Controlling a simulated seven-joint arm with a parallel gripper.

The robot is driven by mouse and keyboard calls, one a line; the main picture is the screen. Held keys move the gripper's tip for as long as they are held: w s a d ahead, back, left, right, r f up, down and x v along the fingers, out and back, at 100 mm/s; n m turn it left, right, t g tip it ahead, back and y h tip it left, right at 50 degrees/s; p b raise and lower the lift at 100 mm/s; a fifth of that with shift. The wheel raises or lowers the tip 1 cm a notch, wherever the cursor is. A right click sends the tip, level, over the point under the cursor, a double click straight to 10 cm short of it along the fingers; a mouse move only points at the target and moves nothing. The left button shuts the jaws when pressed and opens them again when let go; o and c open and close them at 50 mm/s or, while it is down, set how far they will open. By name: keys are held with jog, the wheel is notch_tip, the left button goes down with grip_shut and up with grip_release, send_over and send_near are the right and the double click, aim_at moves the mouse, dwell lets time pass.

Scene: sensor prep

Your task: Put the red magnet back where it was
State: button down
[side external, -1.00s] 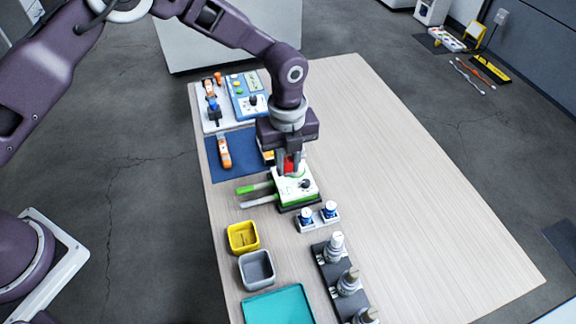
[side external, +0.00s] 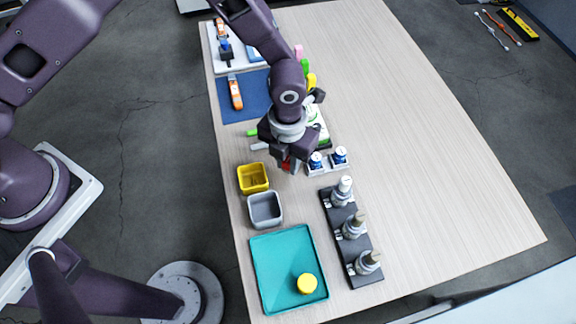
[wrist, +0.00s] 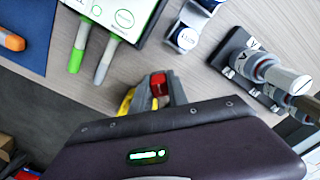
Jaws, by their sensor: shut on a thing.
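The red magnet (side external: 286,164) is held between the fingers of my gripper (side external: 290,168), above the table. Only a small part of it shows in the side view, because the gripper covers most of it. In the wrist view the red magnet (wrist: 159,85) shows clearly between the fingertips of my gripper (wrist: 160,95). My gripper is just right of the yellow bin (side external: 254,178) and above the grey bin (side external: 265,209) in the side view. The white and green device (side external: 318,127) is partly hidden behind my wrist.
A small stand with two blue-labelled vials (side external: 328,161) is close on the right. A black rack (side external: 345,230) holds three grey-white parts. A teal tray (side external: 275,255) bears a yellow round piece (side external: 306,284). A blue mat (side external: 255,95) lies farther back. The table's right side is clear.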

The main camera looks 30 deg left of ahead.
aim_at(288, 160)
jog(key=shift+f, duration=1.35)
jog(key=c, duration=1.3)
grip_release()
jog(key=shift+f, duration=0.1)
notch_tip(288, 160, up, 12)
jog(key=shift+r, duration=0.15)
